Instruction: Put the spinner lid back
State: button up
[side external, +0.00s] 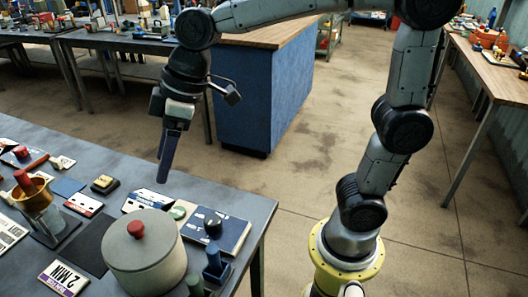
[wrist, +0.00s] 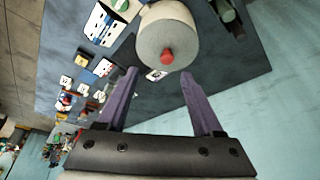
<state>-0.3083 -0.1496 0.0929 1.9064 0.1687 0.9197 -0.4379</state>
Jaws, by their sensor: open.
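The spinner (side external: 146,268) is a pale round drum near the front of the grey table. Its pale lid (side external: 128,240) with a red knob (side external: 136,229) sits on top of it and looks level. Whether it is fully seated I cannot tell. My gripper (side external: 165,180) is in the air above and behind the spinner, pointing down, apart from it and empty. In the wrist view the spinner (wrist: 168,20) is at the top, and the red knob (wrist: 166,57) shows just beyond the gap between the open purple fingers of my gripper (wrist: 159,74).
A beaker with an orange funnel (side external: 32,192) stands at the left. A dark mat (side external: 87,247), a "2 MIN" card (side external: 62,279), a blue booklet (side external: 220,232) and a small blue stand (side external: 215,266) surround the spinner. The table's right edge is close by.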

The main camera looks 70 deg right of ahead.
jog(key=s+d+f+m+t+h, duration=0.2)
jog(key=s+d+f+m, duration=0.2)
jog(key=s+d, duration=0.9)
jog(key=s+m, duration=0.3)
jog(key=s, duration=0.1)
jog(key=shift+d+m+h, duration=0.3)
jog(key=shift+d+h, duration=0.05)
jog(key=shift+h, duration=0.05)
jog(key=shift+f, duration=0.1)
